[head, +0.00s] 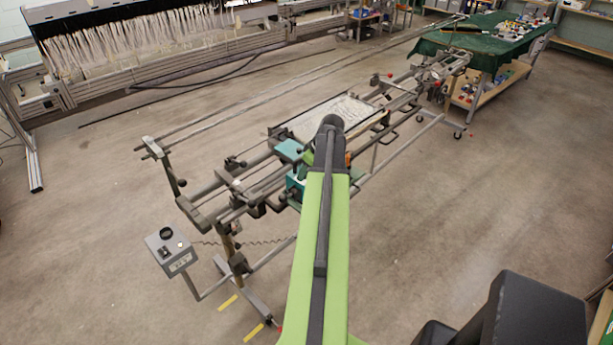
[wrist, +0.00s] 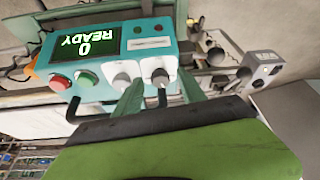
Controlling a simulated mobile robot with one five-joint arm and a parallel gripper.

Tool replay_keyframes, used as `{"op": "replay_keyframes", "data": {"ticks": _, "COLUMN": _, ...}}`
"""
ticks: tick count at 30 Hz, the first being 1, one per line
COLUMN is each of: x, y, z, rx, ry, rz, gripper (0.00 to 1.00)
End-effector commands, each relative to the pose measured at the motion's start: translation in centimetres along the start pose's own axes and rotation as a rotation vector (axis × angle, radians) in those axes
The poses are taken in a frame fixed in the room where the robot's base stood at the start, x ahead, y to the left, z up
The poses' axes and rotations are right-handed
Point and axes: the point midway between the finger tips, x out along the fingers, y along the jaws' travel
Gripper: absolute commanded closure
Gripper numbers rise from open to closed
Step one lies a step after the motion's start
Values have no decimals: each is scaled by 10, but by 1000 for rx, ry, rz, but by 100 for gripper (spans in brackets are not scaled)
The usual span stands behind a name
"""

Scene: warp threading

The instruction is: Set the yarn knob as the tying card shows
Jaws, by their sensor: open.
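In the wrist view a teal control panel (wrist: 110,60) shows a display (wrist: 82,45) reading "0 READY". Below the display are a red button (wrist: 60,82) and a green button (wrist: 87,79). Two knobs sit on pale plates, a light left knob (wrist: 122,79) and a darker right knob (wrist: 160,75). Which one is the yarn knob I cannot read. My gripper (wrist: 160,84) is open, its green fingers either side of the right knob; contact cannot be told. In the head view my arm hides the gripper and most of the teal machine (head: 290,151). No tying card is legible.
A black bent handle (wrist: 72,110) sticks out below the panel. In the head view a grey control box (head: 172,250) stands at the frame's left end. A green-covered table (head: 480,45) is at the back right. Open floor lies on both sides.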

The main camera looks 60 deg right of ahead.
Motion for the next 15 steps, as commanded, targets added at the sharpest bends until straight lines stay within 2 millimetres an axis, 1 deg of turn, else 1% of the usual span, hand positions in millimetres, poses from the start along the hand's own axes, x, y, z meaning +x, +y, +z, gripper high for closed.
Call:
{"op": "replay_keyframes", "data": {"ticks": 2, "x": -1, "y": 0, "z": 0, "rx": 0, "ry": 0, "rz": 0, "gripper": 52}}
{"op": "replay_keyframes", "data": {"ticks": 5, "x": -1, "y": 0, "z": 0, "rx": 0, "ry": 0, "rz": 0, "gripper": 64}}
{"op": "replay_keyframes", "data": {"ticks": 13, "x": -1, "y": 0, "z": -1, "rx": -1, "ry": 0, "rz": -1, "gripper": 99}}
{"op": "replay_keyframes", "data": {"ticks": 15, "x": -1, "y": 0, "z": -1, "rx": -1, "ry": 0, "rz": -1, "gripper": 100}}
